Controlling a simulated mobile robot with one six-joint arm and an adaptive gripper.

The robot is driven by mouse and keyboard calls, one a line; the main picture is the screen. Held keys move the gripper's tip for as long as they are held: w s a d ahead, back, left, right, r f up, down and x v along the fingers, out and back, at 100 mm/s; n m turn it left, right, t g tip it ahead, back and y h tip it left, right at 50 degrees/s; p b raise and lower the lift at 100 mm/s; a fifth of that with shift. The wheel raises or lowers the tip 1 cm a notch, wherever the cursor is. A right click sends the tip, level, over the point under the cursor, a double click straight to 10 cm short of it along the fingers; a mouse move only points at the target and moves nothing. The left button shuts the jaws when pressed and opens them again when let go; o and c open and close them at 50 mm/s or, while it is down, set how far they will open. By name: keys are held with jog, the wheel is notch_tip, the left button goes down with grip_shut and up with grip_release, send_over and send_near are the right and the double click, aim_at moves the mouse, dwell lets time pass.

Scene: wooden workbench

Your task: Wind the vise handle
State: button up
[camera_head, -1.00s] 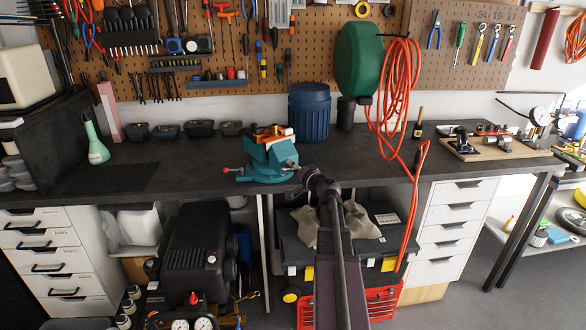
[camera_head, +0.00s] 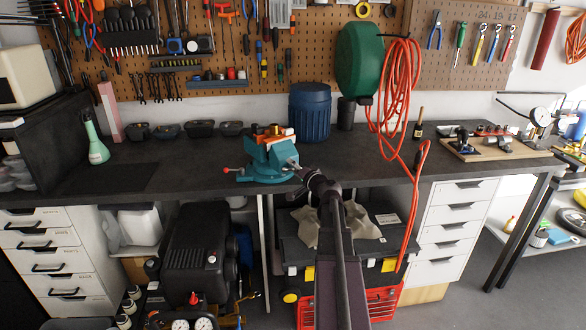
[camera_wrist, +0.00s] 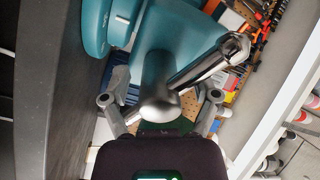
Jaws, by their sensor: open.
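The teal vise (camera_head: 268,160) stands at the front edge of the workbench, and its body fills the upper middle of the wrist view (camera_wrist: 185,35). Its shiny metal handle bar (camera_wrist: 205,62) slants up to the right from the rounded screw end (camera_wrist: 160,105) and ends in a knob. My gripper (camera_wrist: 160,97) is open, with one finger on each side of the screw end. Contact between the fingers and the metal cannot be made out. In the head view my gripper is small and partly hidden by my wrist, just right of the vise.
The dark workbench top (camera_head: 350,160) is fairly clear right of the vise. A blue bin (camera_head: 310,112) stands behind it. An orange hose (camera_head: 392,90) hangs over the bench edge to the right. A drawer unit (camera_head: 455,220) and toolboxes are below.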

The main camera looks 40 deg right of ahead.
jog(key=s, duration=1.1)
jog(key=shift+s+a, duration=0.25)
jog(key=shift+s, duration=0.05)
dwell(0.3)
jog(key=s+m, duration=0.1)
jog(key=m, duration=1.1)
jog(key=s+m, duration=0.1)
jog(key=m, duration=0.5)
jog(key=shift+s, duration=0.3)
jog(key=shift+w, duration=0.1)
jog(key=shift+w+d, duration=0.15)
jog(key=shift+w, duration=3.25)
jog(key=shift+w+d, duration=0.1)
jog(key=shift+w, duration=3.3)
